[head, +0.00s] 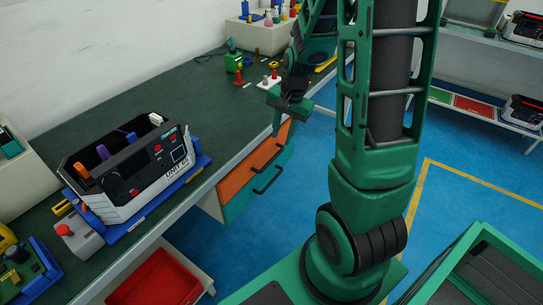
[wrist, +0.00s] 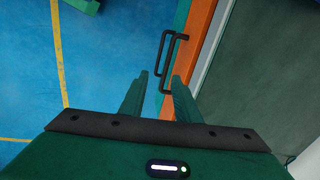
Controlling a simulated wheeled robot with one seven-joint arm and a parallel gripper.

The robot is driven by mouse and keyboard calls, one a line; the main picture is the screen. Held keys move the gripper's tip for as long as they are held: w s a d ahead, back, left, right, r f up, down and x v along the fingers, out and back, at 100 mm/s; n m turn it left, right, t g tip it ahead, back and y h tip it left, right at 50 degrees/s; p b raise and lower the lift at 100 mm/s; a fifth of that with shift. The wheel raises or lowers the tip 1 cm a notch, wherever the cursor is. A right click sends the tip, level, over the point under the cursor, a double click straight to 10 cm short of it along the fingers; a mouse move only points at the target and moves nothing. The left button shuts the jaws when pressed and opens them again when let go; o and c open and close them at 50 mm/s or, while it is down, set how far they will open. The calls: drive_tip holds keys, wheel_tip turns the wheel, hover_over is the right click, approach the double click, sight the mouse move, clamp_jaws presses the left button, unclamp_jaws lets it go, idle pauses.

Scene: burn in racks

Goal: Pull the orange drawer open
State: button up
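The orange drawer (head: 238,182) sits under the front edge of the workbench, with a dark bar handle (head: 265,157) on its front. It looks shut. A teal drawer front with a similar handle (head: 268,182) lies just below it. In the wrist view, the orange front (wrist: 204,25) runs along the bench edge, and two dark handles (wrist: 162,60) show side by side, ahead of my fingertips. My gripper (head: 289,108) is near the bench edge, above the drawer's far end. In the wrist view, my gripper (wrist: 160,75) has its fingers apart, with nothing between them.
The green-topped workbench (head: 120,105) carries a grey unit (head: 140,172) in a blue cradle and several small tools. A red bin (head: 160,280) stands below the bench at the front. Blue floor (head: 315,150) is open beside the drawers. A green-framed cart (head: 470,245) stands at lower right.

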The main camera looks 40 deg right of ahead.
sight(272, 160)
drive_tip(key=shift+m, duration=0.5)
drive_tip(key=w+f, duration=0.1)
drive_tip(key=f, duration=0.3)
drive_tip(key=w+f, duration=0.2)
drive_tip(key=f, duration=0.2)
drive_tip(key=w+f, duration=0.1)
drive_tip(key=f, duration=0.4)
drive_tip(key=shift+w+a+f, duration=0.1)
drive_tip(key=shift+w+a, duration=0.15)
drive_tip(key=shift+a, duration=0.1)
clamp_jaws()
